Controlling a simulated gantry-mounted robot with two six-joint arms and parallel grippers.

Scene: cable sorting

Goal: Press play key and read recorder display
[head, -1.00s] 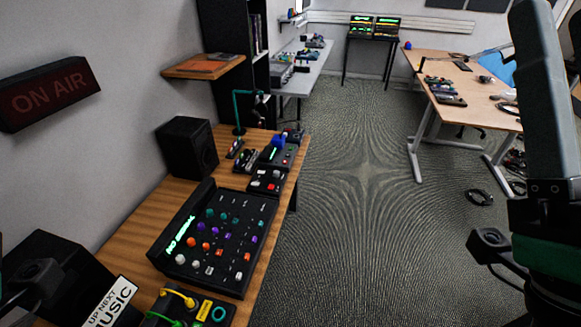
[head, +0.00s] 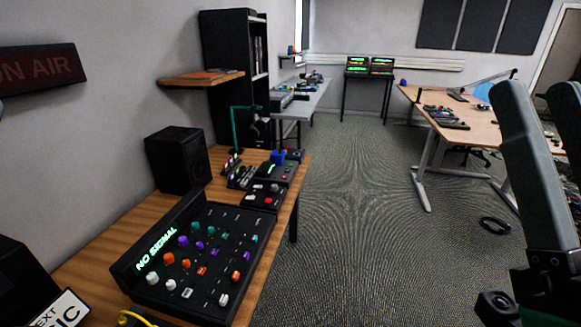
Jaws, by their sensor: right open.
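A small dark device with a lit green display (head: 289,165) sits on the wooden desk beyond the mixer; it may be the recorder. The display is too small to read, and I cannot make out a play key. A second small box with red and white buttons (head: 264,198) lies nearer, just behind the mixer. My right gripper (head: 499,307) is low at the right edge, over the floor and well apart from the desk. It is open; its fingertips are hard to make out. My left gripper is not in view.
The mixer (head: 160,293) with a "NO SIGNAL" display fills the near desk. A black speaker (head: 176,160) and a green lamp arm (head: 234,130) stand behind it. A light wood table (head: 440,117) stands at right, with a cable coil (head: 495,225) on the floor. The carpet between is clear.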

